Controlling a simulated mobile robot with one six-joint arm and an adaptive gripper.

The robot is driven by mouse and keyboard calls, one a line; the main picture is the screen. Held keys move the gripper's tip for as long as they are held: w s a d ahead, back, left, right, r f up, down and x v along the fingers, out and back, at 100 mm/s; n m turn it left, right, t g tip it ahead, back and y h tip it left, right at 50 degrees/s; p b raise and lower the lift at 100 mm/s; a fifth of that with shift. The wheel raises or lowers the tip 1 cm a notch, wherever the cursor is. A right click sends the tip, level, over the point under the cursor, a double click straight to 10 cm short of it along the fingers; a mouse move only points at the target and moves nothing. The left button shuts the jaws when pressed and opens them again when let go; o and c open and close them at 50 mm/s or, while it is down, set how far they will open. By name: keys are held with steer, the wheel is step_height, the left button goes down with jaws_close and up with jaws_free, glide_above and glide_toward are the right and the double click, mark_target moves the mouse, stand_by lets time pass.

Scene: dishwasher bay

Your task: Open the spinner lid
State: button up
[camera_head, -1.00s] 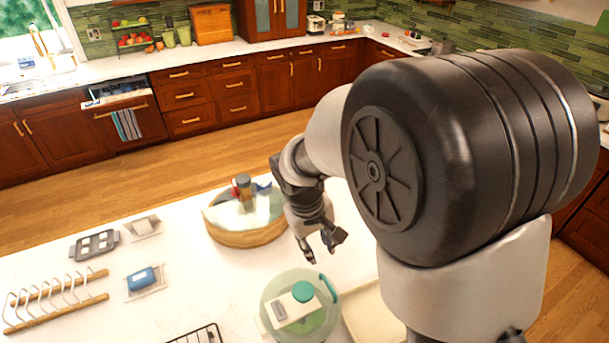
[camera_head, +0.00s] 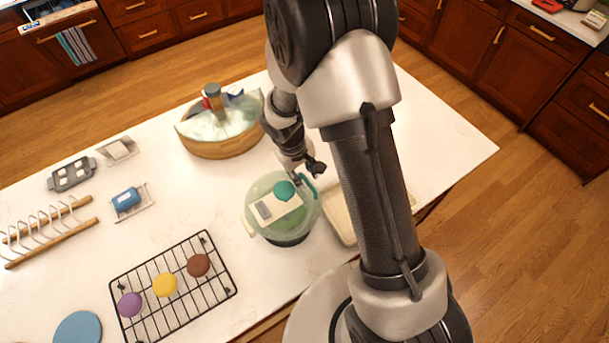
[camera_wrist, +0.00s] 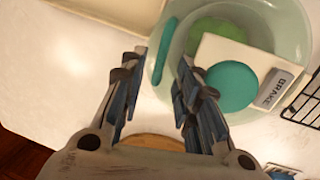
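The salad spinner (camera_head: 262,232) stands on the white counter with its translucent green lid on top. The lid carries a round teal knob (camera_head: 284,190), a cream bar with a panel reading BRAKE in the wrist view (camera_wrist: 275,88), and a curved teal handle (camera_head: 309,185) on its right side. My gripper (camera_head: 312,172) is just above that handle. In the wrist view, my gripper (camera_wrist: 157,75) has its fingers apart, and the teal handle (camera_wrist: 163,50) runs into the gap between them. I see no clear contact with either finger.
A cream tray (camera_head: 338,222) lies right beside the spinner. A wooden bowl (camera_head: 222,150) holding items stands behind it. A black wire rack (camera_head: 215,290) with coloured rounds lies in front to the left. The counter's right end (camera_head: 440,135) is clear.

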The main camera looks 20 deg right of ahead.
steer(key=shift+d+f, duration=0.2)
steer(key=shift+f, duration=0.8)
jaws_close()
